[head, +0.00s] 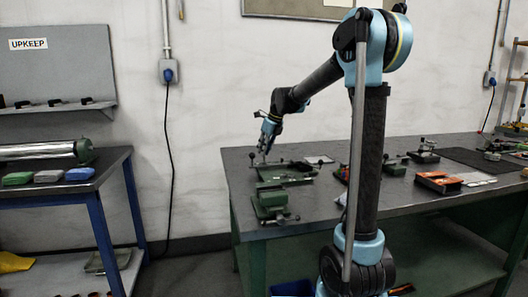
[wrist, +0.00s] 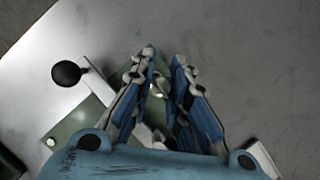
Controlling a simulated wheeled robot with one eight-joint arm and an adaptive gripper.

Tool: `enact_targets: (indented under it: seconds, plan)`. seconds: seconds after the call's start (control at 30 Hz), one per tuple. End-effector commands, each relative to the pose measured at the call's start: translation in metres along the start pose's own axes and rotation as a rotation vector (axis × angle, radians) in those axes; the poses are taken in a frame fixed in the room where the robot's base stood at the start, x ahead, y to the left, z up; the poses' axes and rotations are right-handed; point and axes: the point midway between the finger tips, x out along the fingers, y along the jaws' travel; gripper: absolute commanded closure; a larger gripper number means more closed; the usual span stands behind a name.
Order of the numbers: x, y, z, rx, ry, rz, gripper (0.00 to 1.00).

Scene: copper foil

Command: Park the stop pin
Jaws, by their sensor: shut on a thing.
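My gripper (head: 266,143) is above the left end of the bench, over a green fixture (head: 286,174). In the wrist view its two blue-and-grey fingers (wrist: 163,60) are close together on a small thing, most likely the stop pin. The fingers hide most of it, so its shape and tilt cannot be made out. A black ball knob (wrist: 66,73) on a pale metal arm is left of the fingers. A green plate (wrist: 75,128) with a bright round spot shows below and behind them. Whether the held thing touches the fixture cannot be told.
A smaller green vise-like device (head: 271,205) stands at the bench's front left edge. An orange-red open box (head: 438,183) and a dark mat (head: 478,161) lie farther right. A side table (head: 60,185) stands at the left, with a floor gap between.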

Motion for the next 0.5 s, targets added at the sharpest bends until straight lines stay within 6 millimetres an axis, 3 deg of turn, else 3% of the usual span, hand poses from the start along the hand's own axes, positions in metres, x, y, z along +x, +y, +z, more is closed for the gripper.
enact_targets:
  seconds: [0.5]
  plan:
    - [0.0045,-0.0001,-0.0017,0.000,0.000,0.000,1.00]
